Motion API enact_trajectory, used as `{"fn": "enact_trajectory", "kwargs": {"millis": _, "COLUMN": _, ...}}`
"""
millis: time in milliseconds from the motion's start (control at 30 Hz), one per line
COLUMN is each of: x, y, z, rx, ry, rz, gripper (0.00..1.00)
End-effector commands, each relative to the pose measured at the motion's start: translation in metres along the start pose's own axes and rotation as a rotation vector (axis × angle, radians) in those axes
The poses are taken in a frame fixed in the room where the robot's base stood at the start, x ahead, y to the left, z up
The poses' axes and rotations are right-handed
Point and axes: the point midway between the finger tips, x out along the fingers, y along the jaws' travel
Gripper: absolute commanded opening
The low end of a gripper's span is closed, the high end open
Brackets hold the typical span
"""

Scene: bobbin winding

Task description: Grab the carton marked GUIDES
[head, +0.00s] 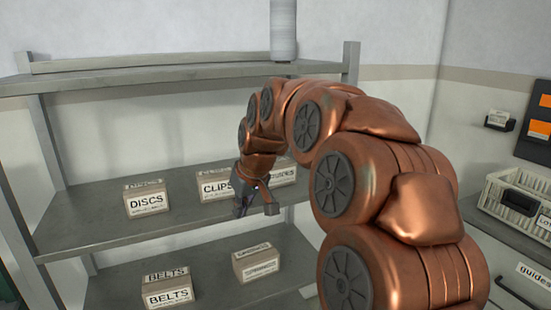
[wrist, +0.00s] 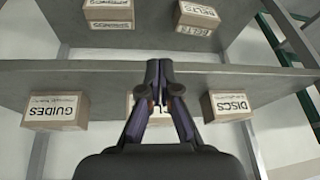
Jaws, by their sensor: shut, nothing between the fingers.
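The carton marked GUIDES (wrist: 58,110) is a small tan box with a white label, at the left in the wrist view, where lettering appears upside down. In the head view the right-hand carton (head: 285,176) on the middle shelf appears to be the same one, partly hidden by my arm. My gripper (wrist: 159,75) is shut and empty. In the head view my gripper (head: 241,205) is in front of the CLIPS carton (head: 213,187), to the left of the GUIDES carton and apart from it.
The DISCS carton (head: 147,199) stands left on the middle shelf (head: 95,222). The BELTS carton (head: 168,290) and another carton (head: 256,263) stand on the lower shelf. A white basket (head: 506,202) is at the right, above a drawer labelled guides. The upper shelf (head: 130,76) overhangs.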

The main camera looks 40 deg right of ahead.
Motion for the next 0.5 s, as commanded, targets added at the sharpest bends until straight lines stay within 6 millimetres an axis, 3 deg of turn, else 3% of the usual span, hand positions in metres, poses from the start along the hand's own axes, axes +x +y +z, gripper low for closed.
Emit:
{"fn": "enact_trajectory", "kwargs": {"millis": 33, "x": -0.001, "y": 0.03, "z": -0.015, "rx": 0.029, "ry": 0.039, "rz": 0.018, "gripper": 0.0}}
{"fn": "enact_trajectory", "kwargs": {"millis": 100, "x": -0.008, "y": 0.068, "z": -0.031, "rx": 0.057, "ry": 0.09, "rz": 0.046, "gripper": 0.0}}
{"fn": "enact_trajectory", "kwargs": {"millis": 233, "x": -0.021, "y": 0.13, "z": -0.049, "rx": 0.102, "ry": 0.165, "rz": 0.097, "gripper": 0.0}}
{"fn": "enact_trajectory", "kwargs": {"millis": 333, "x": -0.029, "y": 0.164, "z": -0.054, "rx": 0.125, "ry": 0.2, "rz": 0.129, "gripper": 0.0}}
{"fn": "enact_trajectory", "kwargs": {"millis": 500, "x": -0.036, "y": 0.189, "z": -0.058, "rx": 0.14, "ry": 0.227, "rz": 0.155, "gripper": 0.0}}
